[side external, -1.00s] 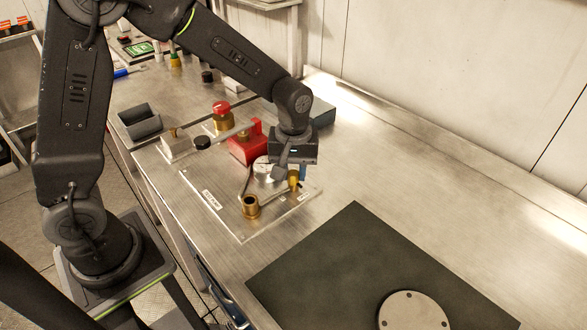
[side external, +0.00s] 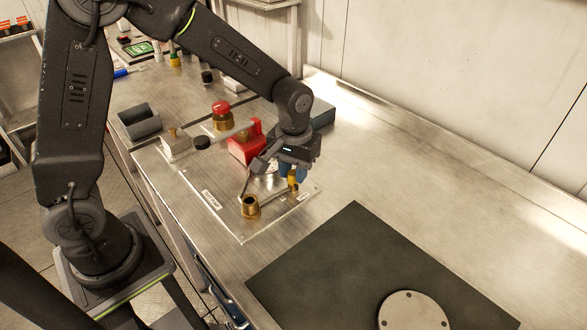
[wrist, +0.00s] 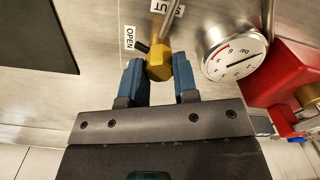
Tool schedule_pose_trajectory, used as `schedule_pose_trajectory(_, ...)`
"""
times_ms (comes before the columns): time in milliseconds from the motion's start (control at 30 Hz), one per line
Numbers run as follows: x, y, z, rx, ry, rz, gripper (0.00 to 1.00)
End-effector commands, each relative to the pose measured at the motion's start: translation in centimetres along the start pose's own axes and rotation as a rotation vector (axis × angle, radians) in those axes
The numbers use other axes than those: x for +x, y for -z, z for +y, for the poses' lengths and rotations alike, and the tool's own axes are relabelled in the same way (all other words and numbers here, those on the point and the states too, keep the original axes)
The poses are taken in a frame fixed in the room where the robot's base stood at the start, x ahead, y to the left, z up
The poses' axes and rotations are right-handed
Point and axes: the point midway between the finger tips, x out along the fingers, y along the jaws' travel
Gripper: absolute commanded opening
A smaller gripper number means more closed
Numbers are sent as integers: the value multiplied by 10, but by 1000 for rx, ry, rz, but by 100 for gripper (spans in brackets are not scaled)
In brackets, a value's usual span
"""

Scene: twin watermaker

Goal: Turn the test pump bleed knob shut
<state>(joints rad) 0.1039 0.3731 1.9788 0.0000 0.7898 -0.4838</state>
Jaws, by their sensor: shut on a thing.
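The test pump bleed knob is a yellow-brass hex knob (wrist: 158,65) in the wrist view, between my blue fingertips. A short dark pointer at its side points towards the OPEN label (wrist: 129,38). Another label (wrist: 168,7), partly cut off and reading like SHUT, lies above the knob. My gripper (wrist: 160,75) is shut on the knob, one finger at each side. In the side view, my gripper (side external: 291,176) is low over the metal plate (side external: 222,213), with the brass knob (side external: 292,184) partly hidden by the fingers.
A round pressure gauge (wrist: 235,52) stands close right of the knob, with a red pump body (wrist: 300,75) beyond. A brass fitting (side external: 251,206) stands near the plate's front. A dark mat (side external: 345,270) carries a pale disc (side external: 413,311).

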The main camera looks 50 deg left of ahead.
Motion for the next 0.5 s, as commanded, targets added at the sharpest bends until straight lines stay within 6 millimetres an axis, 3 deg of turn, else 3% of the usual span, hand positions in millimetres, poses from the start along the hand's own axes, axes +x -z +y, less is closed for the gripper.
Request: schedule_pose_trajectory(500,-1,0,2,491,0,0,4)
